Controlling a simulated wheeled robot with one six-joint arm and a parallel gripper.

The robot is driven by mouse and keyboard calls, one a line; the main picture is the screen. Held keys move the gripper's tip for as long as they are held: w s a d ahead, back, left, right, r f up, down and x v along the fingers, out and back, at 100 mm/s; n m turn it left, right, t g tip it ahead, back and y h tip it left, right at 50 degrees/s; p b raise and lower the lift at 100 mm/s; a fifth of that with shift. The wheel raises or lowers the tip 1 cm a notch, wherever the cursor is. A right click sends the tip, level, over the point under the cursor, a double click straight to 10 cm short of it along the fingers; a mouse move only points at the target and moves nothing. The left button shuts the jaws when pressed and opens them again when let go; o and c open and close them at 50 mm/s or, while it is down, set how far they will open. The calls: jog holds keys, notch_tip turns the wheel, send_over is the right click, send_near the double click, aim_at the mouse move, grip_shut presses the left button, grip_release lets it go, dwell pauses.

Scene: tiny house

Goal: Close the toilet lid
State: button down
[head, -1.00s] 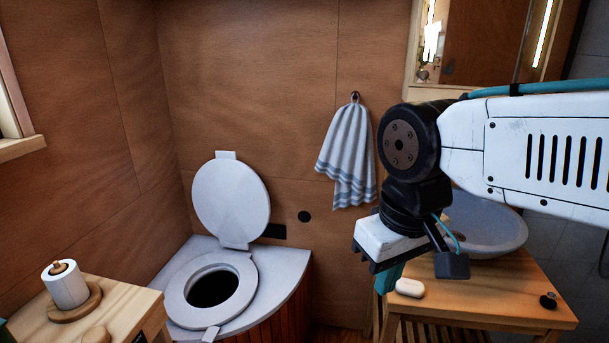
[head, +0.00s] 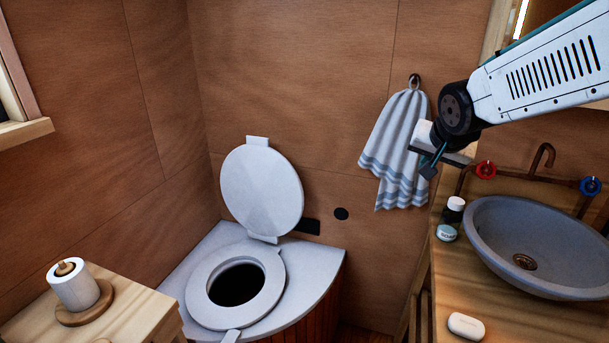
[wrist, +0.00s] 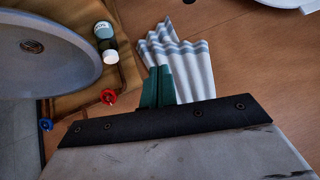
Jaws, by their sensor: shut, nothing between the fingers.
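The toilet lid (head: 262,190) is white and round, and stands raised, leaning back near the wooden wall. Below it the white toilet seat (head: 211,292) lies flat around a dark opening on the toilet's white top (head: 303,293). A corner of white at the top right of the wrist view (wrist: 290,3) may be the lid, but I cannot tell. My gripper (head: 430,170) is at the right, in front of the hanging towel and well apart from the lid. In the wrist view its green fingers (wrist: 158,88) are together and empty, with the towel beyond them.
A striped towel (head: 392,150) hangs on the wall. A grey basin (head: 480,240), a small bottle (head: 447,232) and a soap (head: 466,326) are on the wooden counter at right. A paper roll (head: 72,287) stands on a wooden table at left. Space before the lid is clear.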

jog(key=w+a+f+m+t+y, duration=0.1)
jog(key=w+a+f+t, duration=0.15)
jog(key=w, duration=0.55)
jog(key=w+a+f+m+t+y, duration=0.1)
jog(key=w+a+f+y, duration=0.15)
jog(key=w, duration=0.45)
jog(key=w+a+f+m+t+y, duration=0.15)
jog(key=w+a+f, duration=0.25)
jog(key=w, duration=0.4)
jog(key=w+a+f+m+y, duration=0.1)
jog(key=w+a+f+y, duration=0.25)
jog(key=a+f, duration=0.3)
jog(key=w+a+f+y, duration=0.2)
jog(key=a+f+y, duration=0.25)
jog(key=f, duration=0.35)
jog(key=x, duration=0.9)
jog(key=shift+w+r+t, duration=0.2)
jog(key=shift+r+t, duration=0.15)
jog(key=shift+t, duration=0.05)
